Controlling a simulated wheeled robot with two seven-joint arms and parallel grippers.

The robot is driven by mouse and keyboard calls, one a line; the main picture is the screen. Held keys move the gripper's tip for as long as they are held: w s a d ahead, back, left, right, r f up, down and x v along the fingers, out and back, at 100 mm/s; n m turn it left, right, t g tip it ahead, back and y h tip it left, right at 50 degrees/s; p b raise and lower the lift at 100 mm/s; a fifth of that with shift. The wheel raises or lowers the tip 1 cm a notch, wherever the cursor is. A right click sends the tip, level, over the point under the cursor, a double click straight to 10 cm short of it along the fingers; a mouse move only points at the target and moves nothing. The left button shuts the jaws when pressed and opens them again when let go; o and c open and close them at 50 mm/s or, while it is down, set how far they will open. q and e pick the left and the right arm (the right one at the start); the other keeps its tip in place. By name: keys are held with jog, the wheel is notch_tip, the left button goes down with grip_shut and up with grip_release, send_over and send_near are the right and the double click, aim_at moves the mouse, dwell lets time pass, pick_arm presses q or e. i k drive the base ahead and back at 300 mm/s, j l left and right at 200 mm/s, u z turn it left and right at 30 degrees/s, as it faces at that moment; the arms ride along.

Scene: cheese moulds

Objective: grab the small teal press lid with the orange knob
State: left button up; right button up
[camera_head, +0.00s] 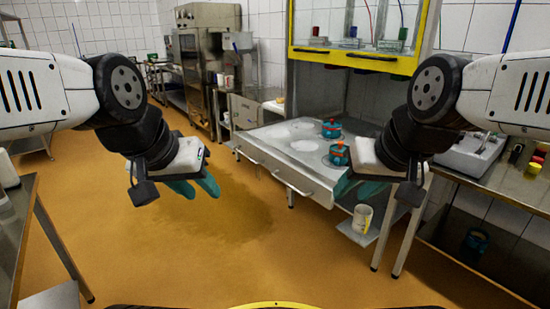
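Two teal lid-like pieces with orange-red tops stand on the pale worktop (262,141) ahead of me. The farther teal piece (331,129) is beside a round white patch. The nearer teal piece (339,155) is close to the worktop's right part. At this size I cannot tell which is the small press lid. My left gripper (201,189) has teal fingers spread apart and empty, over the floor left of the worktop. My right gripper (358,189) also has teal fingers apart and empty, in front of the worktop's right end, apart from both pieces.
A yellow-framed cabinet (362,59) hangs above the worktop's back. A white cup (362,218) stands on a low shelf at the right. A metal table (14,230) is at the left, and a counter with a tray (470,156) at the right. The floor between is clear.

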aim_at(339, 148)
jog(key=z, duration=0.55)
jog(key=i+u, duration=0.2)
jog(key=i, duration=0.35)
jog(key=i+l+u, duration=0.15)
jog(key=i, duration=0.35)
jog(key=i+l+u, duration=0.2)
jog(key=i, duration=0.35)
jog(key=l, duration=0.05)
